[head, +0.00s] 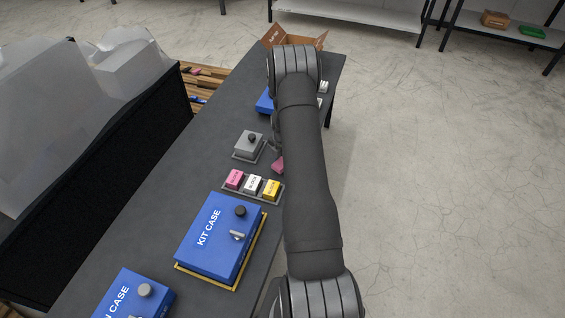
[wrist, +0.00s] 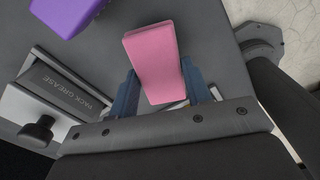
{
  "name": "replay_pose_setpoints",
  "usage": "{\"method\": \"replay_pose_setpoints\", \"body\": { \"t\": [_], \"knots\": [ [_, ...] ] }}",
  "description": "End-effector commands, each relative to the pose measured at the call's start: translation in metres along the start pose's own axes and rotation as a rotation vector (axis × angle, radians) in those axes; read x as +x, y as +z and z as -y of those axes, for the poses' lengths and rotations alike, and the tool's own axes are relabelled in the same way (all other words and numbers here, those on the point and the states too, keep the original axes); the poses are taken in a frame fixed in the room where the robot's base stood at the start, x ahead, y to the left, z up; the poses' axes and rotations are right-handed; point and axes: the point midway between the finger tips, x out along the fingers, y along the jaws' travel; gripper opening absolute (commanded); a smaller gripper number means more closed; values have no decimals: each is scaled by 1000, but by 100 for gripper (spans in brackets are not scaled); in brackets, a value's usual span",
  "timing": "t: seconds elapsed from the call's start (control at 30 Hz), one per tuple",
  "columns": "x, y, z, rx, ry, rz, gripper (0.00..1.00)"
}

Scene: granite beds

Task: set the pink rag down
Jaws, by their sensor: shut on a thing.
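The pink rag (wrist: 152,52) is a folded, block-like piece. It sits between the two blue-grey fingers of my gripper (wrist: 159,70) in the wrist view, and the gripper is shut on it. In the head view a small part of the rag (head: 278,165) shows at the left edge of my arm, and my arm hides the rest and the fingers. The dark bench top (wrist: 205,25) lies behind the rag in the wrist view. I cannot tell how far above it the rag is, or whether they touch.
A tray of pink, white and yellow blocks (head: 253,188) and a blue kit case (head: 218,238) stand nearer. An open cardboard box (head: 312,39) is at the far end.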

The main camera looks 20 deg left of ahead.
Motion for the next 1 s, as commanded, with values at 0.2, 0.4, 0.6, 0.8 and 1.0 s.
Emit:
{"method": "replay_pose_setpoints", "body": {
  "t": [0.2, 0.4, 0.6, 0.8, 1.0],
  "knots": [
    [13, 0, 0, 0, 1, 2, 23],
    [15, 0, 0, 0, 0, 1, 23],
    [16, 0, 0, 0, 1, 1, 66],
    [16, 0, 0, 0, 0, 1, 66],
    [5, 1, 0, 0, 2, 3, 66]
  ]
}}
